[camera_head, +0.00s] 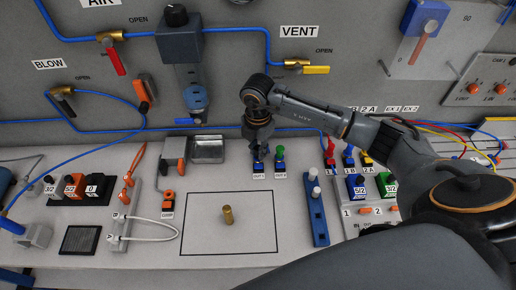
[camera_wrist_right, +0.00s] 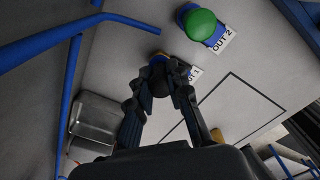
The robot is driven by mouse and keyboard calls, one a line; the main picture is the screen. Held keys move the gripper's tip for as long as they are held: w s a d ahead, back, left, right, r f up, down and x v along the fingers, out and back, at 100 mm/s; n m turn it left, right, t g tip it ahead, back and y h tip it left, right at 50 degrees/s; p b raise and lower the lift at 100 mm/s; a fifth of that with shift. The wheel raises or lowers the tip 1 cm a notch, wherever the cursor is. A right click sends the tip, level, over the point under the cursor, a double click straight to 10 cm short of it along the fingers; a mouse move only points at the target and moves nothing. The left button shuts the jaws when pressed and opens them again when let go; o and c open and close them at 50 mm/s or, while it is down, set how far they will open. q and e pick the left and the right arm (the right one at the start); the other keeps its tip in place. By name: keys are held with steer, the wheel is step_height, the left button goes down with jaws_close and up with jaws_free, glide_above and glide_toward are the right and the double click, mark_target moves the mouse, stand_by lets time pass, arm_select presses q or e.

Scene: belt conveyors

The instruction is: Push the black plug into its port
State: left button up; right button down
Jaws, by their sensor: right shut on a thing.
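My right gripper (camera_head: 258,146) points down over the blue OUT 1 port block (camera_head: 258,166) at the back of the bench. In the right wrist view my right gripper (camera_wrist_right: 163,76) has its fingers closed around a small dark thing, which appears to be the black plug (camera_wrist_right: 160,84). The plug is mostly hidden by the fingers. The OUT 1 block is largely covered there, with its label (camera_wrist_right: 195,73) showing beside the fingertips. I cannot tell how deep the plug sits in the port. My left gripper is not in view.
Just right of OUT 1 stands the OUT 2 block with a green plug (camera_head: 280,153). A metal tray (camera_head: 207,149) lies to the left. A brass cylinder (camera_head: 228,215) stands in the outlined rectangle. A blue rail with white pegs (camera_head: 317,215) is to the right.

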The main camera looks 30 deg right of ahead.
steer(key=shift+f, duration=0.4)
stand_by(0.7)
steer(key=c, duration=0.8)
jaws_free()
steer(key=shift+r, duration=0.15)
steer(key=shift+r+p, duration=2.35)
steer(key=shift+r, duration=1.1)
steer(key=shift+f, duration=0.1)
